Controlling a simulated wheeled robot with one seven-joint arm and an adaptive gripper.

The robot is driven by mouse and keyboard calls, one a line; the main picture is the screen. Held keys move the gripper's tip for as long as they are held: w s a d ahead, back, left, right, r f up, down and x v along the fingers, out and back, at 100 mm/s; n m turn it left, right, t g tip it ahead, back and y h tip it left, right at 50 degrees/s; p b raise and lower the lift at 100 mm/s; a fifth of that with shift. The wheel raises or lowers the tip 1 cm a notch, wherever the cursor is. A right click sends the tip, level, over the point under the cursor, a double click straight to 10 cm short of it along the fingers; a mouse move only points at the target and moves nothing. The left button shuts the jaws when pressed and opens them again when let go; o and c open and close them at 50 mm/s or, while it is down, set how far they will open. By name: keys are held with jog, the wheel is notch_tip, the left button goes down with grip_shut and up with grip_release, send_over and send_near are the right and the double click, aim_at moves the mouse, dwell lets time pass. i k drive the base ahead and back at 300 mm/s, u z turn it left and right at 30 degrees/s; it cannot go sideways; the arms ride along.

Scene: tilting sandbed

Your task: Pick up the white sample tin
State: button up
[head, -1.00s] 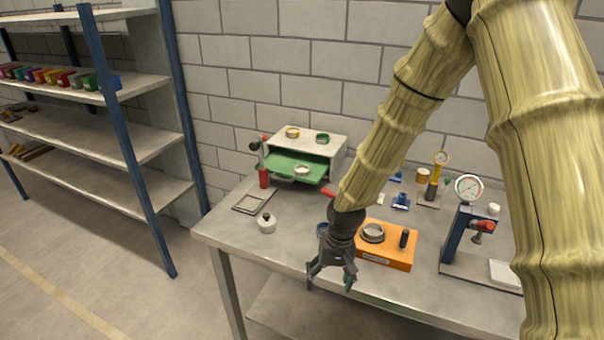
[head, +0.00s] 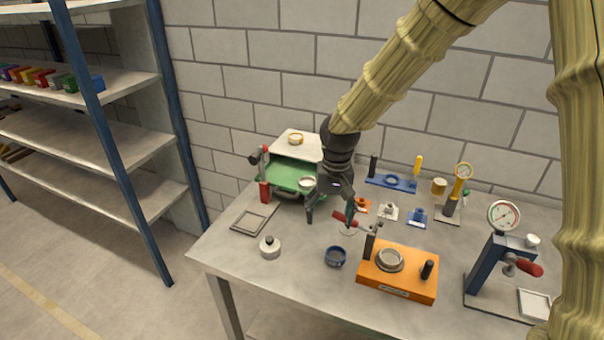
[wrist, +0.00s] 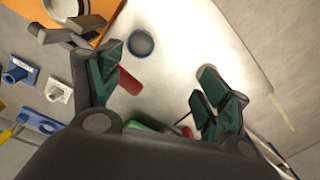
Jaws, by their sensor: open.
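The white sample tin (head: 306,182) is a small, round, shallow tin on the green tray (head: 285,172) at the back left of the table. My gripper (head: 331,209) is open and empty, pointing down. In the head view it is just right of the tin and in front of it, and it covers part of the tray's right side. In the wrist view the open fingers (wrist: 160,64) have bare table between them. I cannot make out the white tin there; only a bit of green shows low in that view.
A blue tin (head: 335,257) and an orange fixture (head: 397,271) stand in front of my gripper. A red-handled clamp (head: 264,190) is beside the tray. A white knobbed pot (head: 270,248) and a flat frame (head: 254,218) lie at the left. A gauge press (head: 492,265) stands at right.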

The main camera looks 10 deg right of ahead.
aim_at(307, 182)
jog(key=i, duration=0.9)
